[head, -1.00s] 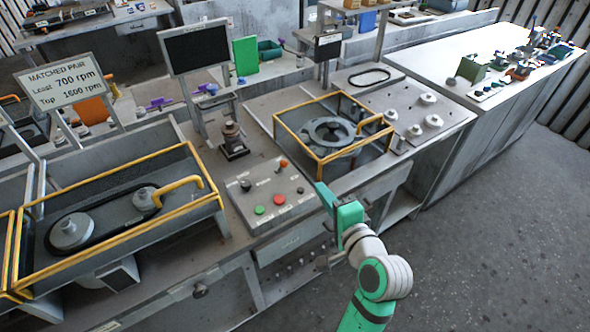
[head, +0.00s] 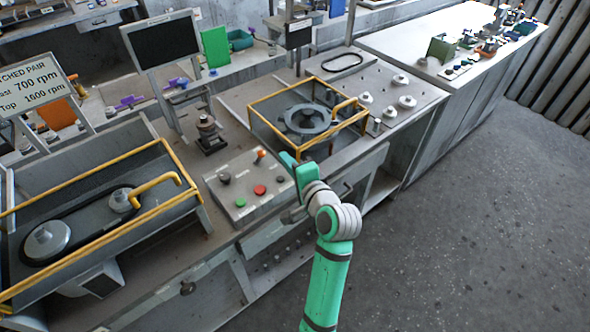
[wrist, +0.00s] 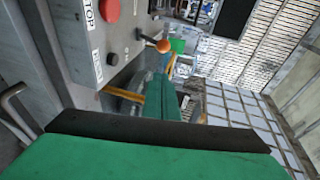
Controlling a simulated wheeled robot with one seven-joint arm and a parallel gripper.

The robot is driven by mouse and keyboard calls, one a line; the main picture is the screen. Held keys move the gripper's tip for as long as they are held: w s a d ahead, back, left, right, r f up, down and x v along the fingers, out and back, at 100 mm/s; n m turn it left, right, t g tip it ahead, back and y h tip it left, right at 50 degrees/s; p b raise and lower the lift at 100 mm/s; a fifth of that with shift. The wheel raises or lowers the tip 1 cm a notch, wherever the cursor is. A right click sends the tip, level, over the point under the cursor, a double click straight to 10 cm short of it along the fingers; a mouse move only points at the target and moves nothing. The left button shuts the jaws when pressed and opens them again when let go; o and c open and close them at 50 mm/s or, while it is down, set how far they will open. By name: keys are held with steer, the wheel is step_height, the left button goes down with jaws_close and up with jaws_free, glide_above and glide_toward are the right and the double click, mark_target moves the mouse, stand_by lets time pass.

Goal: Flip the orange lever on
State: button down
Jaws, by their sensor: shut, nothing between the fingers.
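The orange lever (head: 260,155) is a short stem with an orange ball tip on the upper right of the grey control panel (head: 240,206). In the wrist view the orange ball (wrist: 163,46) and its stem stick out from the panel face, above and apart from my fingers. My gripper (head: 288,161) is shut and empty, just right of the lever in the head view. It also shows in the wrist view (wrist: 162,98). Contact with the lever cannot be made out.
A red button (head: 260,190), a green button (head: 240,202) and a black knob (head: 224,178) share the panel. A yellow-railed guard (head: 345,128) around a blower wheel (head: 307,119) stands behind my gripper. A drawer handle (wrist: 14,98) shows at the wrist view's left. Open floor lies right.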

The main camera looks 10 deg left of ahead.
mark_target(260, 157)
steer(key=shift+w+a+f, duration=0.1)
steer(key=shift+a+f, duration=0.05)
steer(key=shift+a, duration=0.55)
steer(key=shift+w+a+f, duration=0.1)
steer(key=shift+a+f, duration=0.05)
steer(key=shift+a, duration=0.55)
steer(key=shift+w+a+f, duration=0.1)
steer(key=shift+a+f, duration=0.05)
steer(key=shift+a, duration=0.55)
steer(key=shift+w+r, duration=0.1)
